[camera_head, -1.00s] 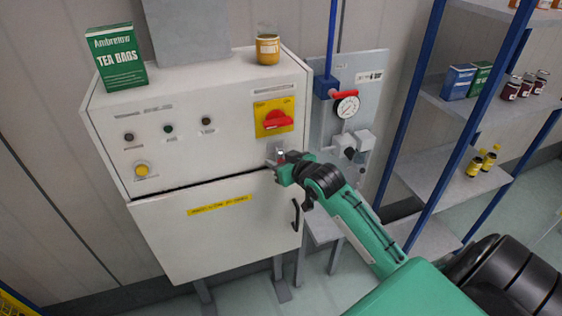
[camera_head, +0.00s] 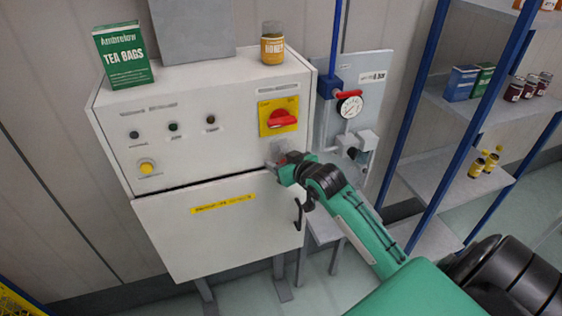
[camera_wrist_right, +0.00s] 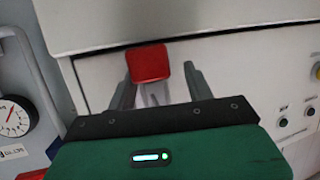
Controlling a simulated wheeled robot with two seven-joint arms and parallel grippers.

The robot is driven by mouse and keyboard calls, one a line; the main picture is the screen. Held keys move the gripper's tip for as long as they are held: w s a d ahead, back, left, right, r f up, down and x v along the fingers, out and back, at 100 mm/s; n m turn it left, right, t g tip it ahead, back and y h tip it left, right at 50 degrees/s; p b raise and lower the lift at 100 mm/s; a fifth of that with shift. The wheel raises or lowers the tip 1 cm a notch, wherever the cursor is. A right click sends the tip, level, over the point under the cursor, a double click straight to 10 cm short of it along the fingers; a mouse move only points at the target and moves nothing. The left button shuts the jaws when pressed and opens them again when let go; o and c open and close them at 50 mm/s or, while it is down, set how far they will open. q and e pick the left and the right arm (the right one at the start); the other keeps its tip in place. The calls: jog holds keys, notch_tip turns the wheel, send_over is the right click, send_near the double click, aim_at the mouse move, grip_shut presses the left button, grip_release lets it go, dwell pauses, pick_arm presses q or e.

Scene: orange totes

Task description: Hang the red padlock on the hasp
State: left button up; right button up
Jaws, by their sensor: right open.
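The red padlock (camera_wrist_right: 150,63) shows in the right wrist view as a square red body in front of the white cabinet. My right gripper (camera_wrist_right: 160,78) is open, with one grey finger on each side of the padlock's lower part. A pale grey piece shows between the fingers below the red body; I cannot tell whether it is shackle or hasp. In the head view my right gripper (camera_head: 282,166) is at the cabinet front, below the red rotary switch. The hasp is mostly hidden there, so I cannot tell if the padlock hangs on it. My left gripper is out of view.
The white cabinet (camera_head: 222,232) has a red rotary switch (camera_head: 283,119) on a yellow plate and a black door handle (camera_head: 299,214). A tea box (camera_head: 124,57) and a jar (camera_head: 272,46) stand on top. A gauge panel (camera_head: 349,107) and shelves (camera_head: 432,172) are at right.

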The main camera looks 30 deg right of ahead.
jog(key=shift+d+f, duration=0.2)
jog(key=shift+d, duration=0.15)
